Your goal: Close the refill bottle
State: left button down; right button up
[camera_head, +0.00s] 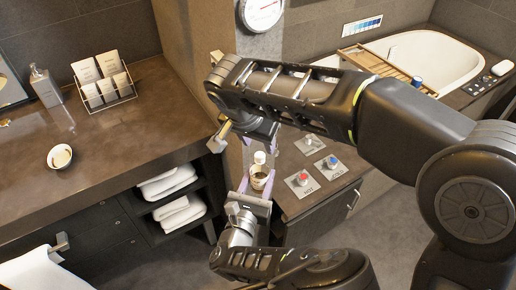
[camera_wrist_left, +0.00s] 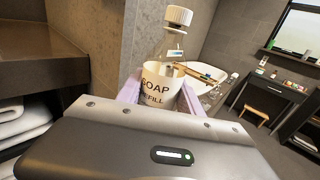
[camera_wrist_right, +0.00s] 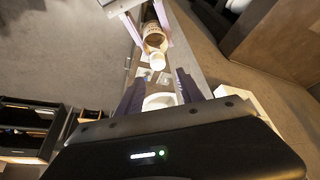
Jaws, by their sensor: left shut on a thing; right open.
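The refill bottle (camera_wrist_left: 161,86) has a white label reading SOAP REFILL, a clear neck and a white cap (camera_wrist_left: 178,16) at its top. My left gripper (camera_head: 256,187) is shut around the bottle's body, which also shows in the head view (camera_head: 258,176). The bottle is held in the air, off any surface. The cap (camera_head: 259,157) appears at the neck; I cannot tell whether it is seated tight. My right gripper (camera_head: 259,145) is open above the cap, its fingers apart and empty. The bottle (camera_wrist_right: 155,38) and cap (camera_wrist_right: 157,60) show beyond its fingers in the right wrist view.
A brown counter at left (camera_head: 120,140) bears a soap dispenser (camera_head: 44,86), a packet rack (camera_head: 103,80) and a small round dish (camera_head: 60,157). Towels (camera_head: 168,183) lie on shelves below. A ledge at right carries a red knob (camera_head: 303,179) and a blue knob (camera_head: 331,162). A bathtub (camera_head: 430,55) stands behind.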

jog(key=shift+r, duration=0.55)
jog(key=o, duration=0.6)
jog(key=shift+v, duration=5.95)
